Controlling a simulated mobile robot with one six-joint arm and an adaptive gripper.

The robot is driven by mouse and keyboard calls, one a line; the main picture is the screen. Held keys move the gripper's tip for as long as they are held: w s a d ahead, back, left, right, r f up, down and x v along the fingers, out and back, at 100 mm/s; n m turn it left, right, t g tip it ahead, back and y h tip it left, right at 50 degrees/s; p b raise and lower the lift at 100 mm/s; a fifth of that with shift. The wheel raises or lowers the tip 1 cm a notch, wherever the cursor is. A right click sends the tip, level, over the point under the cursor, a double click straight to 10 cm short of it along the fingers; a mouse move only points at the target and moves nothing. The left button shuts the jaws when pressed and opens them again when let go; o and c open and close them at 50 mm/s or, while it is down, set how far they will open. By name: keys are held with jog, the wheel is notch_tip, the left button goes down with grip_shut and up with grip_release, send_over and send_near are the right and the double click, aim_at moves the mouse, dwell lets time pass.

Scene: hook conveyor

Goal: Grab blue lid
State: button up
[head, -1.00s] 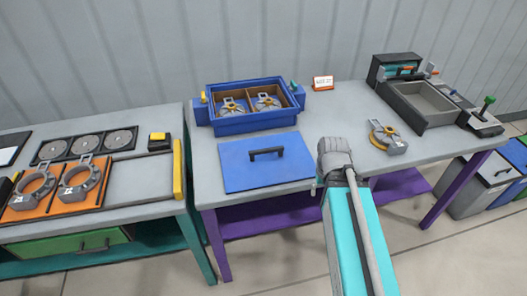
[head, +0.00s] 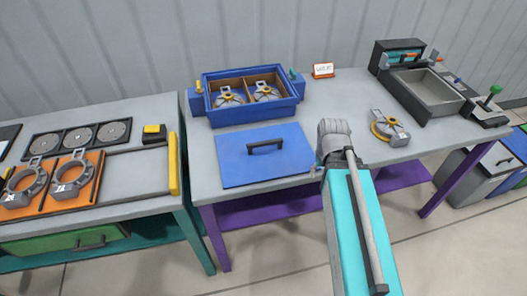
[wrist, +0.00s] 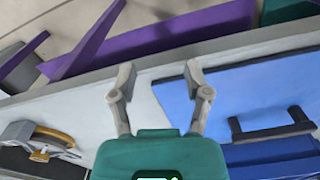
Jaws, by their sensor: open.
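The blue lid (head: 235,173) lies flat on the grey table in front of the blue box, with a dark bar handle (head: 265,146) across its middle. In the wrist view the lid (wrist: 180,100) fills the right side, and its dark handle (wrist: 270,132) stands up at the lower right. My gripper (wrist: 160,72) is open and empty in the wrist view. Its fingers are near the lid's edge, to one side of the handle and apart from it. In the head view my arm hides the fingers.
A blue box (head: 255,115) with two metal parts inside stands behind the lid. A metal part with a yellow ring (head: 390,128) lies to the right, before a dark-framed basin (head: 425,88). A small sign (head: 323,70) stands at the back. The tabletop between lid and ring part is partly clear.

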notch_tip(320, 180, up, 12)
jog(key=r+n+p, duration=0.1)
jog(key=n+p, duration=1.1)
jog(key=n, duration=0.9)
send_over(265, 142)
jog(key=shift+w+a+f, duration=0.2)
jog(key=shift+f, duration=0.05)
jog(key=shift+f, duration=0.2)
notch_tip(265, 142, down, 8)
jog(key=b, duration=0.8)
jog(key=shift+f, duration=0.15)
jog(key=shift+b, duration=0.3)
jog(key=shift+s+d+f+b, duration=0.15)
jog(key=shift+f+b, duration=2.4)
jog(key=shift+f, duration=0.05)
